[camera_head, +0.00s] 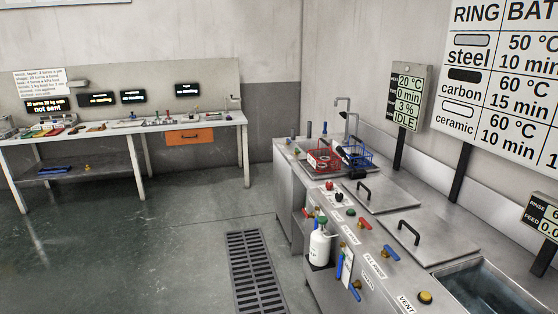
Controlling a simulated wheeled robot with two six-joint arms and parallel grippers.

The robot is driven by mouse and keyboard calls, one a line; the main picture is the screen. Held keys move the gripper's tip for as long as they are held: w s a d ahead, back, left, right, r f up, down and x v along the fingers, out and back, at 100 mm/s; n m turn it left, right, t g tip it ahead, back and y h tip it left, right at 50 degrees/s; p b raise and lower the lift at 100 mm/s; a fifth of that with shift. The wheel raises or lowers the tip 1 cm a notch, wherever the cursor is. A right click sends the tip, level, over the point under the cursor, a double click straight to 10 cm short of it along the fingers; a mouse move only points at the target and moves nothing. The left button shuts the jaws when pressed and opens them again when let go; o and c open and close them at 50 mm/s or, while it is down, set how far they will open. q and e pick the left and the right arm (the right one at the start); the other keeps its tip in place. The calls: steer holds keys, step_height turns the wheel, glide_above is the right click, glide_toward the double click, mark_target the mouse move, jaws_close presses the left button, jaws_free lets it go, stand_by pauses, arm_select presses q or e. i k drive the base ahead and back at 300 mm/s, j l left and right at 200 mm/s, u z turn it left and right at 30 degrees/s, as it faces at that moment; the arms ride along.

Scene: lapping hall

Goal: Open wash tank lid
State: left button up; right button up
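The steel wash counter stands at the right of the head view. Two flat steel lids lie on its top. The farther lid (385,195) has a black bar handle (363,190). The nearer lid (433,236) has a black bar handle (409,231). Both look flat and shut. I cannot tell from lettering which one covers the wash tank. An open steel basin (485,290) lies at the lower right corner, partly cut off by the frame. Neither of my grippers is in view.
A red wire basket (323,157) and a blue one (357,156) stand at the counter's far end near a tap. A white bottle (320,247) and coloured valves line its front. A floor drain (255,272) and open floor lie left. A workbench (120,128) stands behind.

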mark_target(379, 194)
steer(key=i+j, duration=0.15)
steer(key=i, duration=0.65)
steer(key=i+j+u, duration=0.15)
steer(key=i, duration=0.65)
